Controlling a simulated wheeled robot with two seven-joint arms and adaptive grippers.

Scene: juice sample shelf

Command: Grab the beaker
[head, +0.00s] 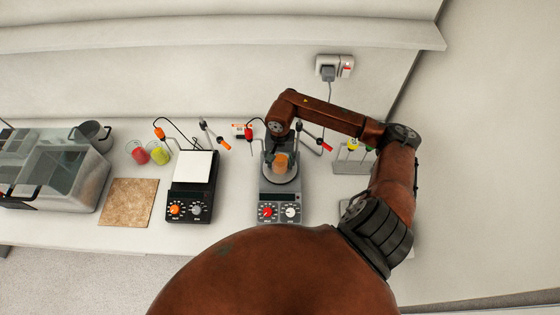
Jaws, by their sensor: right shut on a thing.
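A small beaker with orange liquid (281,163) is over the round plate of the right-hand grey stirrer (268,196). My right arm reaches in from the right and bends down above this stirrer. My right gripper (280,149) points down at the beaker and is shut on it; the arm's wrist partly covers the fingers. I cannot tell whether the beaker touches the plate or is slightly lifted. Two more beakers, one with red liquid (138,153) and one with yellow-green liquid (159,153), stand further left on the bench. My left gripper is out of view.
A black hotplate with a white top (192,165) stands left of the grey stirrer, with probes and cables behind. A brown board (128,203) and a clear water bath (75,180) are at the left. A rack with coloured tops (352,160) is at the right, near my arm.

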